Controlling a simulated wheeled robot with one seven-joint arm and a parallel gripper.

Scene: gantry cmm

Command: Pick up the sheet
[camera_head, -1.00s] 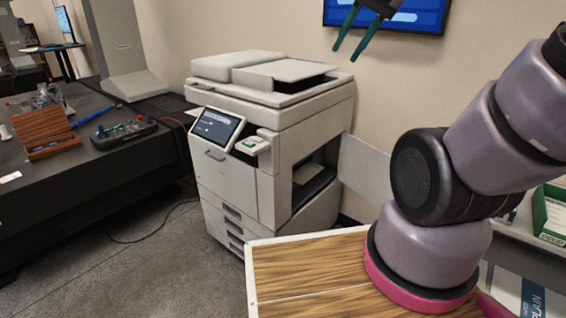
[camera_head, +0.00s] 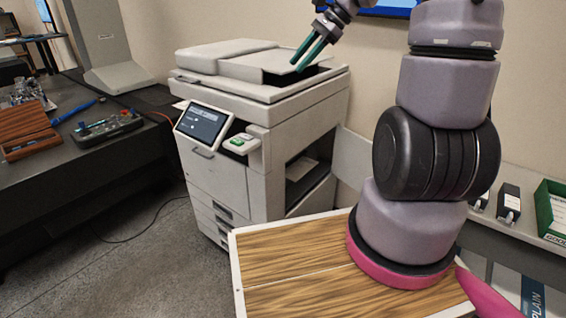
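My gripper (camera_head: 297,66) has two green fingers pointing down and left, with a gap between them and nothing held. In the picture it overlaps the top of the white printer (camera_head: 262,95), near the feeder's right end; I cannot tell whether it touches. No sheet can be made out for certain. A pale flat patch (camera_head: 300,170) shows inside the printer's dark side opening, too small and shaded to tell whether it is paper. A light flat panel (camera_head: 287,62) lies on the printer's top and looks like part of the feeder.
A screen panel (camera_head: 203,124) juts from the printer's front. A dark table (camera_head: 110,165) with tools stands at left. A wood-topped surface (camera_head: 285,250) is in front. A shelf with a green box (camera_head: 552,212) is at right. Open floor (camera_head: 150,265) lies at front left.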

